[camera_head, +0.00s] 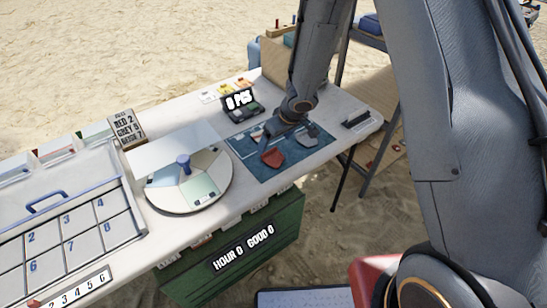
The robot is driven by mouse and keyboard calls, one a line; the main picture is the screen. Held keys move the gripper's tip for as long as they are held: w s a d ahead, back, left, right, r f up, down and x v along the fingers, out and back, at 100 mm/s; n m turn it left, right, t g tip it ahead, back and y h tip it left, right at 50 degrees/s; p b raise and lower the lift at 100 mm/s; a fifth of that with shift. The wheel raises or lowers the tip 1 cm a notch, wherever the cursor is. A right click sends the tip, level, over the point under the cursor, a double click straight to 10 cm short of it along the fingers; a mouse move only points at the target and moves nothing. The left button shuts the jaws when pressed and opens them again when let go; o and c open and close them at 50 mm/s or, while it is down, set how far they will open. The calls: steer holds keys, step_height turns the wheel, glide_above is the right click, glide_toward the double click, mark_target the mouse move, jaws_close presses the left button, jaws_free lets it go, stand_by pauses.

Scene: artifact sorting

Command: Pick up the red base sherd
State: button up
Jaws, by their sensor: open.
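A red sherd (273,158) lies on the blue mat (252,165) on the white table, near the mat's middle. My gripper (271,140) is open and hangs over the mat, just behind the red sherd in the picture. How high it is above the mat is hard to tell.
A round divided turntable (226,191) with a blue knob stands left of the mat. A dark scale reading "0 PCS" (239,101) stands behind it. A numbered tray (118,230) is at the far left. A dark block (356,119) lies at the right edge.

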mark_target(270, 152)
steer(key=b+x, duration=0.1)
steer(key=x, duration=0.2)
steer(key=b+x, duration=0.1)
steer(key=x, duration=0.2)
steer(key=shift+s+f, duration=0.1)
steer(key=shift+f, duration=0.25)
steer(key=c, duration=1.2)
steer(key=shift+r, duration=0.1)
